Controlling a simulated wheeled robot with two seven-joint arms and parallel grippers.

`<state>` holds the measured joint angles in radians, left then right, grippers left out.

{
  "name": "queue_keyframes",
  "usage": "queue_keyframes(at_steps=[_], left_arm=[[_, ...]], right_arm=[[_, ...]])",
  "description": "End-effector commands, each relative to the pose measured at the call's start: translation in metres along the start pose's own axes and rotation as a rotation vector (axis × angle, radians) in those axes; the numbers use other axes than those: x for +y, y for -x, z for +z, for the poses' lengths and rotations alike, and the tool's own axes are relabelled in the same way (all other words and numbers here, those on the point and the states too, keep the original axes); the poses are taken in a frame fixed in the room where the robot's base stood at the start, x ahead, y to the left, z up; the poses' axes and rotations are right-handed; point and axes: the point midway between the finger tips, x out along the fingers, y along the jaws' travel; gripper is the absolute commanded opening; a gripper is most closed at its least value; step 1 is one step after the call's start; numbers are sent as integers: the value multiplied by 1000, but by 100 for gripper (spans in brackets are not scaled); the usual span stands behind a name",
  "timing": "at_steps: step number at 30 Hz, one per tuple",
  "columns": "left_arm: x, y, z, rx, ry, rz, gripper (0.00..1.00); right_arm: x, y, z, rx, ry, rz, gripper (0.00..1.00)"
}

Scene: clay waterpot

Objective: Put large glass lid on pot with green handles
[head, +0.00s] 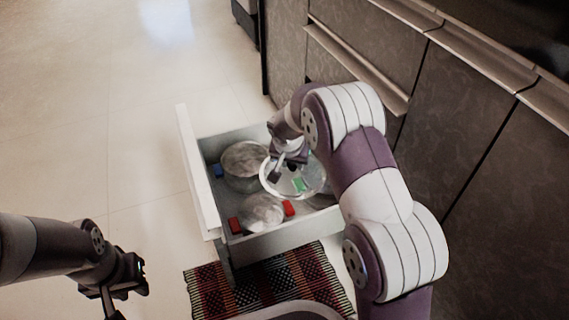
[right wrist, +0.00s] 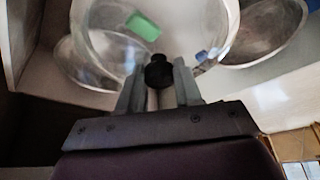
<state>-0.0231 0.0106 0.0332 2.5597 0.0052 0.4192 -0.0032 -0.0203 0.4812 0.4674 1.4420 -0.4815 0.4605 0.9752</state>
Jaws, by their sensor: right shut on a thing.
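The large clear glass lid (head: 316,176) is held over the open drawer by my right gripper (head: 287,167). In the right wrist view my right gripper (right wrist: 158,82) is shut on the lid's black knob (right wrist: 158,70), with the glass lid (right wrist: 108,42) beyond it. A green handle (head: 298,185) shows through the glass; it also shows in the right wrist view (right wrist: 143,26). The body of the pot with green handles is mostly hidden by the lid and my right arm. My left gripper (head: 127,280) is away from the drawer at the lower left; its jaw opening is unclear.
The white drawer (head: 190,165) also holds a pot with a blue handle (head: 243,162) at the back left and one with red handles (head: 262,213) at the front. A woven rug (head: 270,278) lies below. Dark cabinets (head: 470,110) stand right; floor is clear left.

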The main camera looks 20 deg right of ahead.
Motion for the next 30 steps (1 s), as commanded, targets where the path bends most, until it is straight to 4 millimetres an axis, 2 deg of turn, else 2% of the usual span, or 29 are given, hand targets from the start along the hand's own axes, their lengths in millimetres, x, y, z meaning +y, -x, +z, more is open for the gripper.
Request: queue_keyframes(at_steps=[20,30], left_arm=[[0,2,0,-1,0,0,31],[0,18,-2,-1,0,0,31]], right_arm=[[60,-21,-39,1,-1,-1,0],[90,-30,-59,0,-1,0,0]])
